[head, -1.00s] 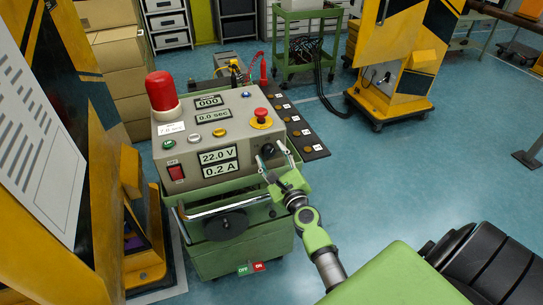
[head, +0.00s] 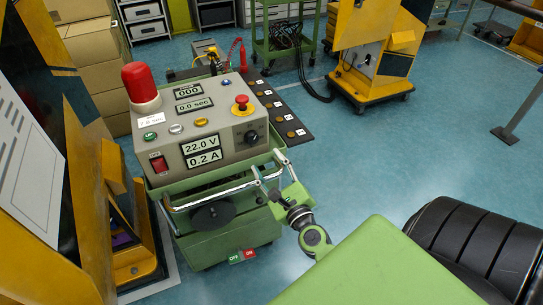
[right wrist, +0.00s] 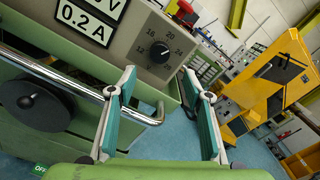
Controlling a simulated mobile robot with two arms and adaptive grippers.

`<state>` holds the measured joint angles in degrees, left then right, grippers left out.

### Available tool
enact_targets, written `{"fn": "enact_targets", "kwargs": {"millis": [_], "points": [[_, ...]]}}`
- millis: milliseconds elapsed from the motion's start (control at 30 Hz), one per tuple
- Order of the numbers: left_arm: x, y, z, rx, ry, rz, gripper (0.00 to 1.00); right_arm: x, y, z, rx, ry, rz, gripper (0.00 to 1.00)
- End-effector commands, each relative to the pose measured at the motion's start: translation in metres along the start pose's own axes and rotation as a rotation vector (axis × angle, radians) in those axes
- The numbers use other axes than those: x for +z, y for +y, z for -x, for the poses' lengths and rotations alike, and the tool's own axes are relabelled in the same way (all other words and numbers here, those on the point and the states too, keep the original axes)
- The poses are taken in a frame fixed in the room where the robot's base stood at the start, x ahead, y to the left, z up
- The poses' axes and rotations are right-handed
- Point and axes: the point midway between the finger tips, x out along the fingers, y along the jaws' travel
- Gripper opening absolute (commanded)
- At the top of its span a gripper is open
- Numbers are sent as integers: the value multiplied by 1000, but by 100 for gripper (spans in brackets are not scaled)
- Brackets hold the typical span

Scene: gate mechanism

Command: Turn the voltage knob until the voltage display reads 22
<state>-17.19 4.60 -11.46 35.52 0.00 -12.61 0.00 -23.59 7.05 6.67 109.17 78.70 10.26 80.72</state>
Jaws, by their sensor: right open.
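The voltage knob (head: 251,137) is a black dial on the sloped front panel of the control box, right of the displays. It shows close up in the right wrist view (right wrist: 158,53), inside a printed scale. The voltage display (head: 200,145) reads 22.0 V. My right gripper (head: 267,161) is open and empty, in front of and below the knob, apart from it. In the right wrist view its two fingers (right wrist: 158,75) stand wide apart, with the knob beyond them. My left gripper is not in view.
Below the display, the current display (head: 204,157) reads 0.2 A. A red emergency button (head: 241,102) sits above the knob. A metal handle bar (head: 215,192) runs across the cart front, close to my right gripper. Yellow machinery stands at left; open blue floor lies right.

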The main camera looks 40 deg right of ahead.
Motion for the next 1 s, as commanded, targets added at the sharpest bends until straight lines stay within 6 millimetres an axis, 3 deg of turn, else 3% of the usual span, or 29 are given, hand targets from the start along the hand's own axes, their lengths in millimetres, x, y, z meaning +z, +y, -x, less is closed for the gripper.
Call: {"fn": "enact_targets", "kwargs": {"millis": [233,1000], "points": [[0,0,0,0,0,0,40,0,0,17,0,-1,-1,46],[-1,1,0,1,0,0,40,0,0,18,0,0,-1,46]]}}
